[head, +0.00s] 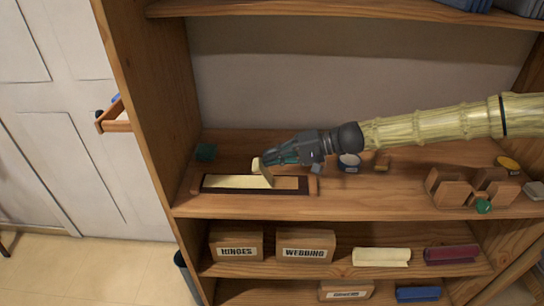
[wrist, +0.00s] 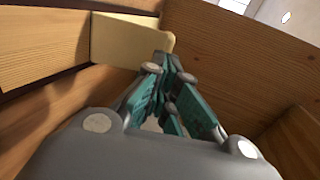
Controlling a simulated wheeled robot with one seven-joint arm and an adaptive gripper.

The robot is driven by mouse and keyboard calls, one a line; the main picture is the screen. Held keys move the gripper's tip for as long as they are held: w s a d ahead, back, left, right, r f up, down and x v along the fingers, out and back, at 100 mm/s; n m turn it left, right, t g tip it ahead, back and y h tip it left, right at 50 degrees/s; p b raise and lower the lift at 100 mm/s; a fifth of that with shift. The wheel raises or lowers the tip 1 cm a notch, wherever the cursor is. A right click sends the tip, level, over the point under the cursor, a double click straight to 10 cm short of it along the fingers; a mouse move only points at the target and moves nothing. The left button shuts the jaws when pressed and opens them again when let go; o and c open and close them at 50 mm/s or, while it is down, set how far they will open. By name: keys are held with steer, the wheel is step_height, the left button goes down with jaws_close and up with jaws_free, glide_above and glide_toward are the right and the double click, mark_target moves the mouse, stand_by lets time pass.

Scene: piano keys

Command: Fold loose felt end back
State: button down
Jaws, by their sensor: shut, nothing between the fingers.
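A pale yellow felt strip (head: 228,182) lies in a dark-edged wooden frame on the middle shelf. Its loose end (head: 263,171) stands up from the strip and leans left at the top. In the wrist view the felt end (wrist: 130,38) is a pale, upright flap just beyond the fingertips. My gripper (head: 272,158), with teal fingers, is beside the raised end, on its right. Its fingers are shut and empty, and they also show in the wrist view (wrist: 170,65). The tips are close to the felt; I cannot tell whether they touch it.
A dark green block (head: 206,152) stands behind the frame at left. A small grey cube (head: 317,168), a round tin (head: 349,163) and hexagonal wooden holders (head: 450,189) are to the right. The shelf's front strip (head: 375,208) is clear.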

steer(key=shift+d+f, duration=0.1)
steer(key=shift+d, duration=0.65)
